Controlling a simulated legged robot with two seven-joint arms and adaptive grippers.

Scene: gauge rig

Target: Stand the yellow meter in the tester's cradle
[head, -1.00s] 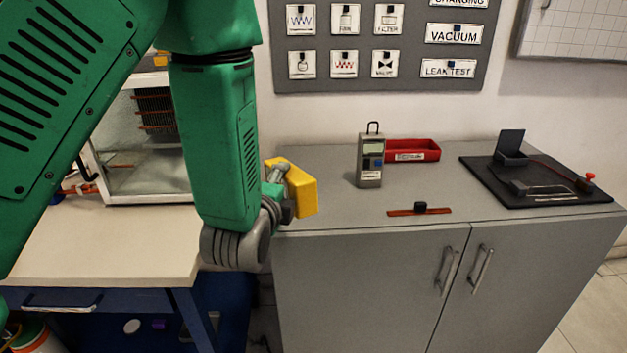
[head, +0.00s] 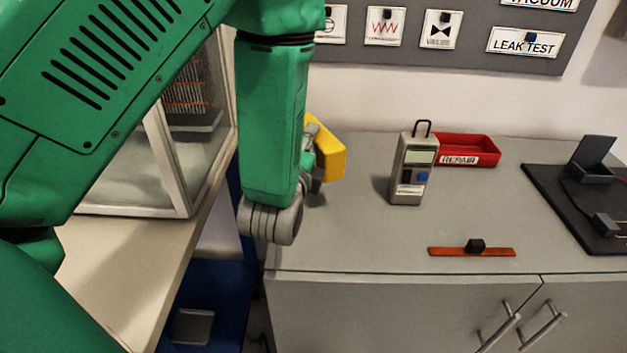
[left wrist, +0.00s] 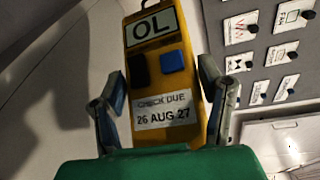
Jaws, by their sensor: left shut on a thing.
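The yellow meter (head: 326,152) is held in my left gripper (head: 313,165) above the left end of the grey cabinet. In the left wrist view the meter (left wrist: 150,75) lies between the two fingers (left wrist: 165,100); its screen reads "OL", with a black and a blue button and a label "CHECK DUE 26 AUG 27". The tester (head: 591,190) is a black base at the right of the cabinet top, partly cut off by the picture edge. A dark upright cradle-like part (head: 592,160) stands at its back. My right gripper is not in view.
A grey meter (head: 411,170) stands upright on the cabinet top (head: 350,235). A red tray labelled "REPAIR" (head: 480,146) is behind it. An orange strip with a black knob (head: 445,251) lies near the front edge. A glass-fronted case (head: 150,170) stands left.

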